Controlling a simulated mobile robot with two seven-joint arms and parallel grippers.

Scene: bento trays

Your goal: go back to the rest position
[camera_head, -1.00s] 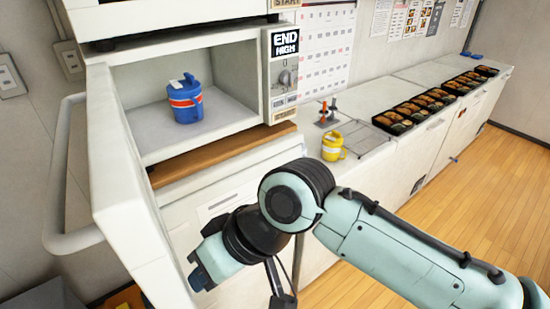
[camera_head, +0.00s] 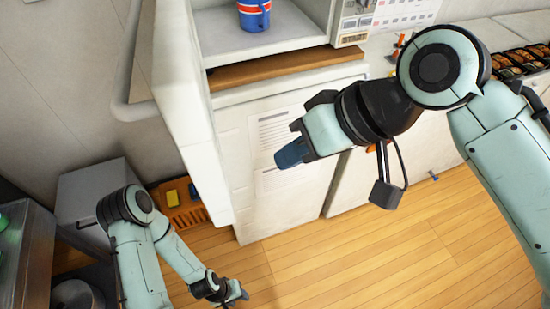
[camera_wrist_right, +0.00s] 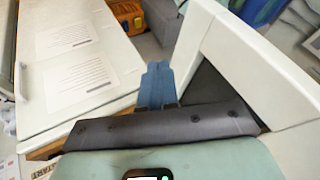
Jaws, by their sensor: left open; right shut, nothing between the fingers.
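My right gripper (camera_head: 289,155) is shut and empty. It hangs in front of the white cabinet front below the open microwave. Its blue fingers (camera_wrist_right: 158,85) also show pressed together in the right wrist view, between the cabinet front and the open white door. My left gripper (camera_head: 240,292) is low at the lower left of the head view, above the wooden floor. It is open and holds nothing that I can see.
The microwave's white door (camera_head: 188,110) stands open between my two arms. A blue cup (camera_head: 254,14) sits inside the microwave. Bento trays (camera_head: 520,60) lie on the counter at the far right. An orange crate (camera_head: 182,205) is on the floor. Wooden floor (camera_head: 350,270) is clear.

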